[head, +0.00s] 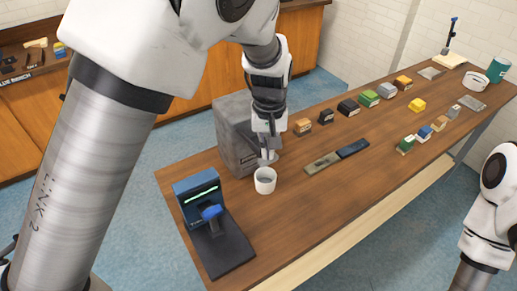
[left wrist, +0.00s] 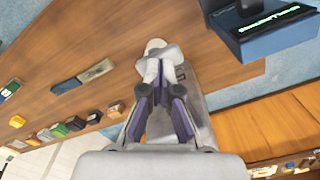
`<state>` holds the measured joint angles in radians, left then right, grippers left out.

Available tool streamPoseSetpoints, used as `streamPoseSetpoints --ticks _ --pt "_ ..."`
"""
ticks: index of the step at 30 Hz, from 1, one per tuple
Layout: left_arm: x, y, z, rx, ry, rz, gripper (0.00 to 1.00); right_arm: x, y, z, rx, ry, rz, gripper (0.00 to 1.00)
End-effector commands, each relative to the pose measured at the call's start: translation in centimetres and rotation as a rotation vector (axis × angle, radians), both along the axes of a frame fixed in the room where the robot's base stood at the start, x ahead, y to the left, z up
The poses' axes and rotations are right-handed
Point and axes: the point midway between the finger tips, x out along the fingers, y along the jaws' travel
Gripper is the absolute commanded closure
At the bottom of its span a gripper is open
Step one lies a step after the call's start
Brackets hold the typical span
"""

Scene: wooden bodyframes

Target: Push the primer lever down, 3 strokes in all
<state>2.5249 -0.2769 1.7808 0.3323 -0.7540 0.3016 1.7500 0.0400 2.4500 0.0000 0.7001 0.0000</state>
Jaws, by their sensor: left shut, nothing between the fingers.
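A short upright post with a blue top (head: 212,213) stands on a dark base plate before a blue display unit (head: 197,187) with a lit green strip. It looks like a lever, but I cannot tell for sure that it is the primer lever. The unit also shows at the top right of the left wrist view (left wrist: 265,32).
Several small coloured blocks (head: 369,98) and a flat dark strip (head: 352,148) lie farther along the wooden bench (head: 330,195). A blue-tipped stand (head: 452,30), a white bowl (head: 476,82) and a green cup (head: 498,70) are at the far end. The front middle is clear.

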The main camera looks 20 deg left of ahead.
Motion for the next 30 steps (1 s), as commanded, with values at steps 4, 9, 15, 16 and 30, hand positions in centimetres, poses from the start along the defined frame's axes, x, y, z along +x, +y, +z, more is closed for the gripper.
streamPoseSetpoints --ticks 4,9,15,16,30 --pt "0.0 0.0 -0.9 0.0 0.0 0.0 1.0 0.0 0.0 -0.5 0.0 0.0 0.0 0.02" --pt "0.0 0.0 -1.8 0.001 0.0 0.0 1.0 0.0 0.0 -0.9 0.0 0.0 0.0 0.02" --pt "0.0 0.0 -2.8 0.001 0.001 0.0 1.0 0.0 0.0 -1.4 0.0 0.0 0.0 0.02" --pt "0.0 0.0 -2.9 0.001 0.0 0.0 1.0 0.0 0.0 -1.5 0.0 0.0 0.0 0.02" --pt "0.0 0.0 -3.7 0.0 -0.001 -0.001 1.0 0.0 0.0 -1.8 0.0 0.0 0.0 0.02"
